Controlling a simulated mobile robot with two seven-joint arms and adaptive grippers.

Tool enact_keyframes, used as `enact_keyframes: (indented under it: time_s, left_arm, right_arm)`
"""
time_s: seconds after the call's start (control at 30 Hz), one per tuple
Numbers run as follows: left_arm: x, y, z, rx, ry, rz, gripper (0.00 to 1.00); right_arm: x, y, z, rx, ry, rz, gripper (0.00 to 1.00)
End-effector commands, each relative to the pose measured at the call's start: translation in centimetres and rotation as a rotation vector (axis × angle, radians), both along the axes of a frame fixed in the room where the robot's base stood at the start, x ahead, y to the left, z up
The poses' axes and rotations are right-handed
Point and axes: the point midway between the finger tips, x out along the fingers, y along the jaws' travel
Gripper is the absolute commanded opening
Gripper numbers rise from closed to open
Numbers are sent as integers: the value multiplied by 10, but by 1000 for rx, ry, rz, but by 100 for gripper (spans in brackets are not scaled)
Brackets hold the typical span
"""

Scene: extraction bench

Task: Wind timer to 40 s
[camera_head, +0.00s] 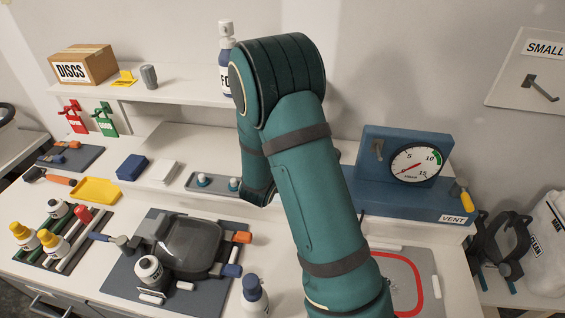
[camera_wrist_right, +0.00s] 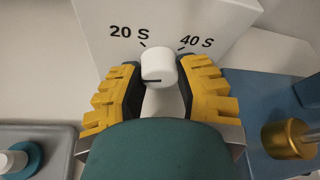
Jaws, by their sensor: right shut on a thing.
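The timer shows in the right wrist view as a white face (camera_wrist_right: 220,22) printed "20 S" at the left and "40 S" at the right, each with a short tick. Its white round knob (camera_wrist_right: 158,66) stands out from the face and carries a short dark line low on its near side. My right gripper (camera_wrist_right: 157,72), with yellow ridged pads, is shut on the knob, one finger on each side. In the head view my teal right arm hides the timer and this gripper. My left gripper is in neither view.
A blue vent unit (camera_head: 366,180) with a dial gauge (camera_head: 416,163) stands right of my arm. A brass cylinder (camera_wrist_right: 289,139) is close to the right finger. A grey tray (camera_head: 217,188) lies left of my arm. A white-capped bottle (camera_head: 227,45) stands on the shelf behind.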

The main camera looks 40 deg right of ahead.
Motion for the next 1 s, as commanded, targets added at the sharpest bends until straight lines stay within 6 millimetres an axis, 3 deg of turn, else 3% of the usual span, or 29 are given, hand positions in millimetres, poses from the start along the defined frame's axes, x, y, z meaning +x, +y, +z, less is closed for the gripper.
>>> enact_keyframes:
  time_s: [0.27,0.3,0.37,0.77,1.0]
  left_arm:
    - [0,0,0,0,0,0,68]
    - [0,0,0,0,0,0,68]
    - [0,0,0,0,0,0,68]
    - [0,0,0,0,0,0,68]
    - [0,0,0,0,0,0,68]
  right_arm:
    - [0,0,0,0,0,0,0]
    - [0,0,0,0,0,0,47]
    - [0,0,0,0,0,-1,68]
    - [-2,4,2,0,0,0,68]
    - [-19,35,16,2,-2,3,68]
